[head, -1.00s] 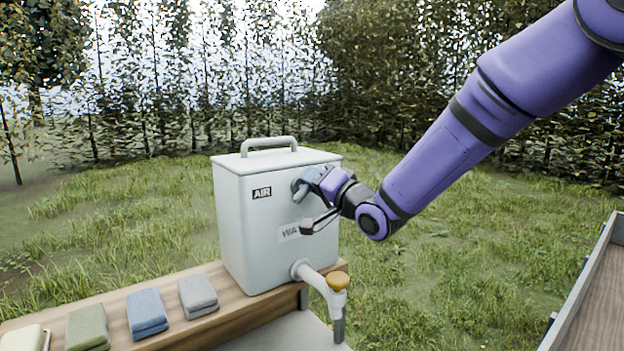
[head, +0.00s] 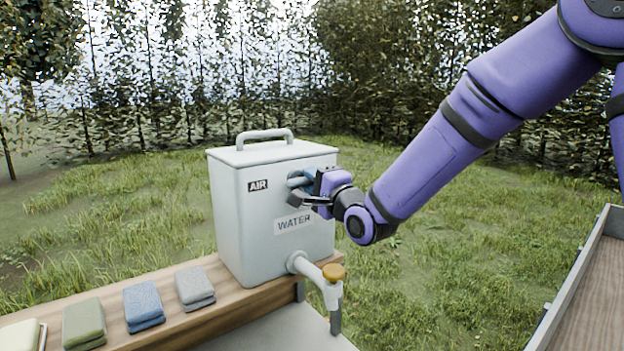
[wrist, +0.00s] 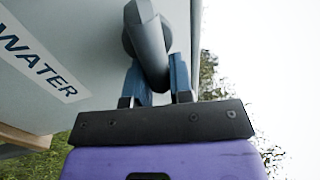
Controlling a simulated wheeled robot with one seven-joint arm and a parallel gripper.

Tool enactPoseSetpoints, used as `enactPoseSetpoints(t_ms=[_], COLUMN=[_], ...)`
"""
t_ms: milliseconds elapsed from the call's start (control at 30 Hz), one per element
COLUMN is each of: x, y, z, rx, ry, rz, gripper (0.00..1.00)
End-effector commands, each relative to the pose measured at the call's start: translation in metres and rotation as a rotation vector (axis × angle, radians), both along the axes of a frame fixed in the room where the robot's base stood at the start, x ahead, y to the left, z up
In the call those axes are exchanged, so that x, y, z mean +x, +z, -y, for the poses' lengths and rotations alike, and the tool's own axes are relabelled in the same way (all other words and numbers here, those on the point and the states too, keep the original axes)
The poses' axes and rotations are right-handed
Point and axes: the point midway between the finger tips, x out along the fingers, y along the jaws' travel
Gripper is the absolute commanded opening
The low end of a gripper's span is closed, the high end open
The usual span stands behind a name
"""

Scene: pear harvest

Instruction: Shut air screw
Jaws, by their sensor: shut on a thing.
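The white water container (head: 232,218) stands on a wooden bench and carries an AIR label (head: 257,185) and a WATER label (head: 293,224). The air screw is a grey-blue knob on its front, right of the AIR label; in the head view my gripper mostly hides it. In the wrist view the air screw (wrist: 146,38) shows as a round base with a thick bar handle. My gripper (head: 300,190) is at the knob, and it also shows in the wrist view (wrist: 158,82). Its two blue-grey fingers are shut on the handle, one on each side.
A tap with an orange knob (head: 333,272) sticks out low on the container's front. Folded cloths, grey (head: 195,287), blue (head: 143,305) and green (head: 84,322), lie on the bench (head: 225,309). A wooden-floored tray or cart bed (head: 590,300) stands at the right.

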Motion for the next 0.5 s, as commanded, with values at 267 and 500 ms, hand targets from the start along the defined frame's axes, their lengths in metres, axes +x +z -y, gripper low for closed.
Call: enactPoseSetpoints(t_ms=[267,500], x=[0.0001,0.0002], y=[-0.0015,-0.0017], z=[0.0008,0.0007], rx=[0.011,0.011], ry=[-0.001,-0.001], rz=[-0.011,-0.011], gripper=[0.00,0.26])
